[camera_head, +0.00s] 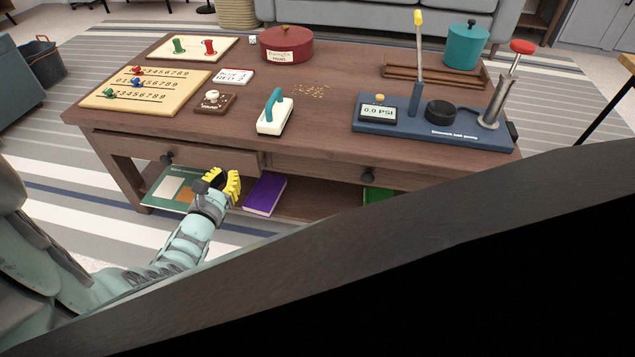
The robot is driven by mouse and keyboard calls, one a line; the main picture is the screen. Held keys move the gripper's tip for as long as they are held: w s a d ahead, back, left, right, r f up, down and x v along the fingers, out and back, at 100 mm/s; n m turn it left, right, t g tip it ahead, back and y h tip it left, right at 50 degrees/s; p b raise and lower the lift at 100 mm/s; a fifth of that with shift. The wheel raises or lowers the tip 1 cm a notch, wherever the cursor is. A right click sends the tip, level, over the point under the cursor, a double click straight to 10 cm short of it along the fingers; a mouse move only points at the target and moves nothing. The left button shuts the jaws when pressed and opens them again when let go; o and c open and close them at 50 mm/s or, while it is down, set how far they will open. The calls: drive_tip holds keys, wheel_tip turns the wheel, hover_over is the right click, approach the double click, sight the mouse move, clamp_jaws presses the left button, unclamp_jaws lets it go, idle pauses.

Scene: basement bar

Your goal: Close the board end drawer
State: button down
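The wooden table has two drawers along its near side. The board end drawer (215,158) is the left one, under the end that carries the wooden boards. Its front stands slightly forward of the table's side, so it appears a little open. Its dark round knob (167,158) is on the left part of the front. My gripper (226,184), with yellow fingers, is just in front of and below the right part of this drawer front. Whether it touches the drawer is unclear. Nothing shows in the fingers, and their gap is hard to make out.
The right drawer (320,173) looks flush. A purple book (265,195) lies on the lower shelf. The tabletop holds a number board (180,88), a red round box (286,44) and a blue pump stand (410,125). A large dark slab (450,215) blocks the lower right.

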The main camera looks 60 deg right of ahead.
sight(238, 157)
drive_tip(key=x, duration=0.1)
drive_tip(key=b+x, duration=0.2)
drive_tip(key=x, duration=0.1)
drive_tip(key=shift+s+d+f, duration=0.15)
drive_tip(key=shift+f, duration=0.1)
drive_tip(key=shift+w+d+r, duration=0.2)
drive_tip(key=shift+d, duration=0.3)
drive_tip(key=shift+f+b, duration=0.1)
drive_tip(key=shift+b, duration=0.25)
drive_tip(key=shift+w+d+f+b, duration=0.2)
drive_tip(key=shift+d+b, duration=0.05)
drive_tip(key=shift+b, duration=0.2)
drive_tip(key=b+x, duration=0.4)
drive_tip(key=shift+r, duration=0.25)
drive_tip(key=shift+r, duration=0.1)
